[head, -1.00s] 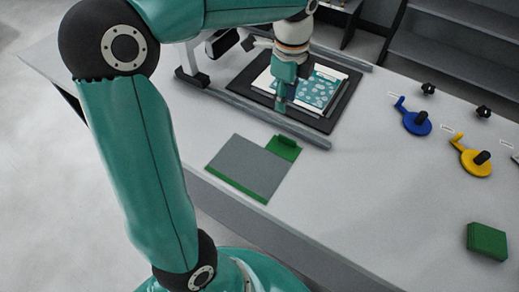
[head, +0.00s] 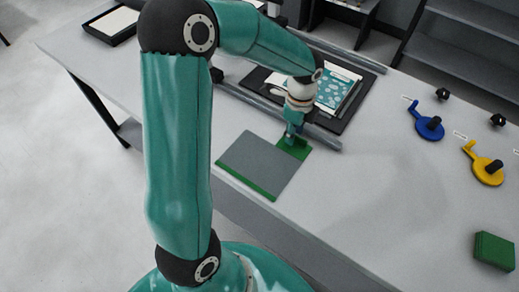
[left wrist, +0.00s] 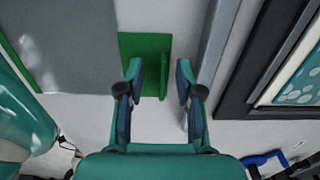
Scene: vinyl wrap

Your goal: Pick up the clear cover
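The clear cover (head: 262,164) looks like a flat grey see-through sheet with a green front edge, lying near the table's front edge. A green tab (head: 294,148) with a raised grip joins its far right corner. The sheet (left wrist: 65,45) and the tab (left wrist: 143,46) also show in the left wrist view. My left gripper (head: 292,138) is over the tab. My right gripper is not in view.
A dark frame (head: 338,124) holding a teal patterned sheet (head: 335,88) lies behind the tab, with a grey rail (head: 325,137) between. A blue crank (head: 429,127), a yellow crank (head: 488,171) and a green block (head: 494,251) stand at the right. The table's middle right is clear.

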